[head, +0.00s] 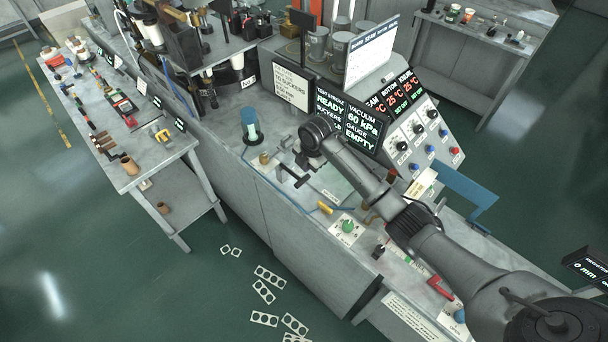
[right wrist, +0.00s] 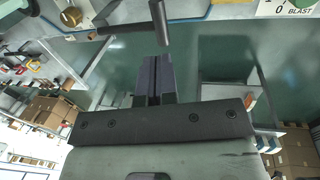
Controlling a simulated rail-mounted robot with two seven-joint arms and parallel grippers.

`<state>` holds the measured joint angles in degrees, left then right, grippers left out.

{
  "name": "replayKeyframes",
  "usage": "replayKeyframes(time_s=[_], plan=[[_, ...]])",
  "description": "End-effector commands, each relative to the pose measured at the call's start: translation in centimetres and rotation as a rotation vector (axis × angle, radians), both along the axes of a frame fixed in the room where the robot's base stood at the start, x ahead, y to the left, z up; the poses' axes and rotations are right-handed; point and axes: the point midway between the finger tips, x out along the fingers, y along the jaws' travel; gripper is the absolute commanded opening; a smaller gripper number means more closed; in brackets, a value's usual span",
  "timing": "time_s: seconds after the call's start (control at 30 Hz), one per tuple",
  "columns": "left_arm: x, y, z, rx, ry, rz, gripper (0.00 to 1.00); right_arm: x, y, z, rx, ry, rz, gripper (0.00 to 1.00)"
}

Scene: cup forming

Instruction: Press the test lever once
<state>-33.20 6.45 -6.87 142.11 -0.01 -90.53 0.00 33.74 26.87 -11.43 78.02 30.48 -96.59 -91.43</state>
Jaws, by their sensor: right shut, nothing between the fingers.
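The dark test lever (head: 287,176), as I take it, stands on the grey bench near its front edge, in the middle of the head view. In the right wrist view a dark bar with an upright end (right wrist: 128,27) lies just beyond my fingertips. My right gripper (head: 303,165) is over the bench beside the lever, partly hidden by its own wrist. In the right wrist view its fingers (right wrist: 153,62) are together and empty. A small gap shows between them and the bar, but I cannot judge depth. My left gripper is not in view.
A brass post (head: 264,158) and a blue cylinder (head: 250,128) stand left of the lever. The screen (head: 347,119) behind reads READY, 60 kPa and EMPTY. Cut sheets (head: 265,290) lie on the floor.

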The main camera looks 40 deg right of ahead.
Motion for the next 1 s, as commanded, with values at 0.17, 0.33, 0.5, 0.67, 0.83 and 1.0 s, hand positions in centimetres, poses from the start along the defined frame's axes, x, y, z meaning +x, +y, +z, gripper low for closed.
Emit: replayKeyframes(time_s=[0.17,0.33,0.5,0.67,0.83,1.0], plan=[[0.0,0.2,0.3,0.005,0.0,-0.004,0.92,0.6,0.1,-3.1,0.002,0.003,-0.001,0.0],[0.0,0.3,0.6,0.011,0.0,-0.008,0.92,1.0,0.2,-5.2,0.001,0.002,-0.001,0.0],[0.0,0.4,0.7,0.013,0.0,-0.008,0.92,1.2,0.2,-6.5,0.001,0.001,0.0,0.0],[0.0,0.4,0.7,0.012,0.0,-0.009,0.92,1.3,0.2,-6.9,-0.001,0.0,0.0,0.0],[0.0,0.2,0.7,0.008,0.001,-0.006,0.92,1.3,0.1,-7.0,-0.001,0.0,0.001,0.0],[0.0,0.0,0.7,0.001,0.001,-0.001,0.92,1.3,0.1,-7.0,-0.001,-0.001,0.001,0.0]])
